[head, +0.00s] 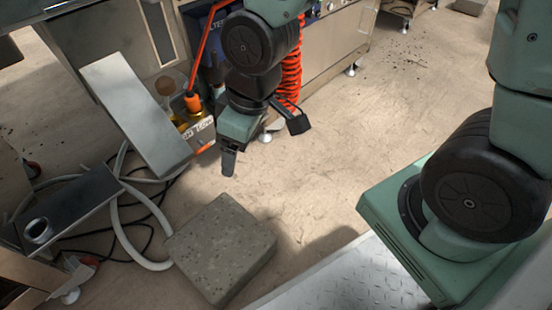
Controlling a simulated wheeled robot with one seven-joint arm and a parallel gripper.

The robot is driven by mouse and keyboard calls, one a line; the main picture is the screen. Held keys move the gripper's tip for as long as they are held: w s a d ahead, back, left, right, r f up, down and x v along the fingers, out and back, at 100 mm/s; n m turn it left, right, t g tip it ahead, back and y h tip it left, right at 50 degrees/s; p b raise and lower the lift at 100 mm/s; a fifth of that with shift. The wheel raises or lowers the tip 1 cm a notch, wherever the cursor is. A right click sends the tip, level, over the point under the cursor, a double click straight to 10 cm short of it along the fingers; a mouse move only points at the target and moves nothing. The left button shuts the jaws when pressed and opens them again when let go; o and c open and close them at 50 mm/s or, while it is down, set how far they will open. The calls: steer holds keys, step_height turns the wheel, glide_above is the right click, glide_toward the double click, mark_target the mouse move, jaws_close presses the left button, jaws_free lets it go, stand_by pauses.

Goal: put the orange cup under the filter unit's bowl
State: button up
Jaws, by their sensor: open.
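My gripper (229,163) hangs down in the middle of the head view, above the floor and just right of the filter area. Its jaws are open and nothing shows between them; one finger hides most of the other. The filter unit (212,22) shows partly behind my arm, with a blue panel and a cut-off label. Below it are yellow parts and an orange fitting (193,103) at the lower end of an orange tube. A small orange piece (206,147) shows left of my gripper; I cannot tell whether it is the orange cup. The bowl is not clearly visible.
A tilted grey metal panel (135,112) stands left of my gripper. A speckled stone block (215,250) lies on the floor below it. Pale hoses (118,225) and black cables lie at left by a grey metal box (75,210). Floor right of my gripper is clear.

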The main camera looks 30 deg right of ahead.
steer(key=s+r, duration=0.3)
steer(key=s, duration=0.2)
steer(key=s+d+r+g+h, duration=0.1)
steer(key=s+r, duration=0.2)
steer(key=s, duration=0.3)
steer(key=shift+d+m+g+h, duration=0.15)
steer(key=shift+m+g+h, duration=0.15)
steer(key=shift+m, duration=0.1)
steer(key=shift+w+r, duration=0.1)
step_height(320, 180, up, 47)
steer(key=p, duration=4.7)
steer(key=shift+r, duration=0.15)
